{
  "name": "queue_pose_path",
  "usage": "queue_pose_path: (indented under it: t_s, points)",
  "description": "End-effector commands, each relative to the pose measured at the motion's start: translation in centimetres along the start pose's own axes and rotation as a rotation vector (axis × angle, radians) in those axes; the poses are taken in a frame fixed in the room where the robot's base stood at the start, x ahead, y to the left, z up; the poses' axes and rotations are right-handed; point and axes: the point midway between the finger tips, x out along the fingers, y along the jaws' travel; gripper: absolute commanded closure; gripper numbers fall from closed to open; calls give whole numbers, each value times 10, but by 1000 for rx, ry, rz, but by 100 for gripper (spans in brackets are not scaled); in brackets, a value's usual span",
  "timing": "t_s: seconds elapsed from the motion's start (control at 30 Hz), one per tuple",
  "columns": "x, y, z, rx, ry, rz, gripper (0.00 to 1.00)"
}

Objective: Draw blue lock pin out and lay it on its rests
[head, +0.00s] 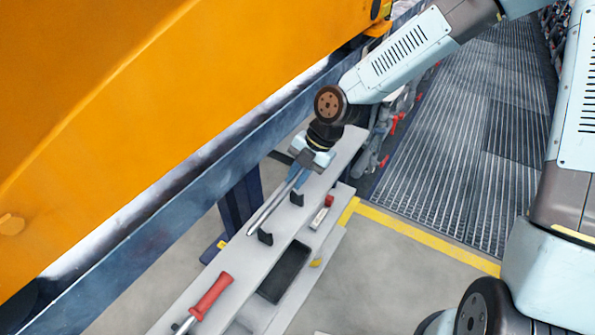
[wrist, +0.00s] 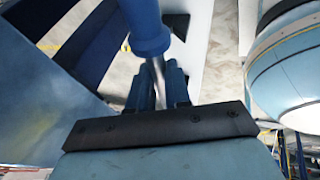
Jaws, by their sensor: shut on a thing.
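My gripper (head: 302,170) is shut on the blue lock pin over the grey shelf. In the wrist view, the pin's blue handle (wrist: 148,32) extends beyond my fingers (wrist: 158,88), and a short bright steel part shows between them. In the head view, the steel shaft (head: 268,208) slants down and left from my gripper. Two black rests stand on the shelf, one upper (head: 296,198) and one lower (head: 265,237). The shaft appears just left of them. I cannot tell whether it touches the shelf or a rest. My gripper partly hides the handle.
The grey shelf (head: 225,262) also carries a red-handled tool (head: 211,297). A lower ledge holds a black tray (head: 286,271) and a small red-ended item (head: 322,214). A blue beam (head: 150,237) and large orange body (head: 110,110) border the left.

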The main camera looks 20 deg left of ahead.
Motion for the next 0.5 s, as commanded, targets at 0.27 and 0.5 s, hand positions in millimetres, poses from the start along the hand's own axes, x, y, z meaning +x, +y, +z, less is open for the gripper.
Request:
queue_pose_path:
  t_s: [0.27, 0.5]
  points:
    - [15, -5, 6, 2, 0, 1, 100]
    - [28, -10, 10, 2, 1, 1, 100]
